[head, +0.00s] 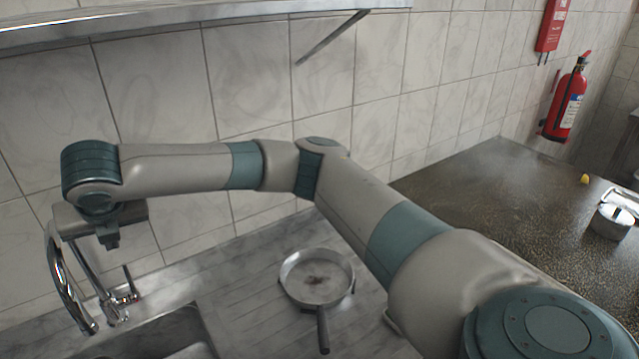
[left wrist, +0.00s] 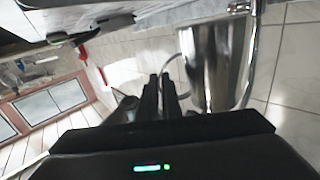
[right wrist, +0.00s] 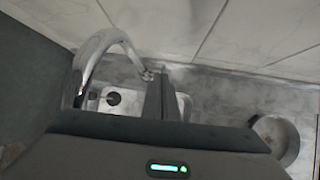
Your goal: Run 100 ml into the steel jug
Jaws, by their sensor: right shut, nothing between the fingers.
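The steel jug (left wrist: 215,65) shows in the left wrist view, shiny and close beside my left gripper (left wrist: 160,85). Its curved handle meets the fingertips, which look closed on it. The jug's inside is not visible, and the head view shows neither jug nor left gripper. My right gripper (head: 111,240) is shut and empty, pointing down near the chrome tap (head: 62,275). The tap's lever (head: 131,284) stands below and right of that gripper in the head view. In the right wrist view the tap spout (right wrist: 100,45) arches left of the shut fingers.
The sink (head: 165,340) lies under the tap, its drain (right wrist: 113,98) visible. A frying pan (head: 318,278) sits on the drainboard. A steel pot (head: 611,222) stands on the dark counter (head: 480,200). A wall shelf (head: 180,18) crosses above my right arm.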

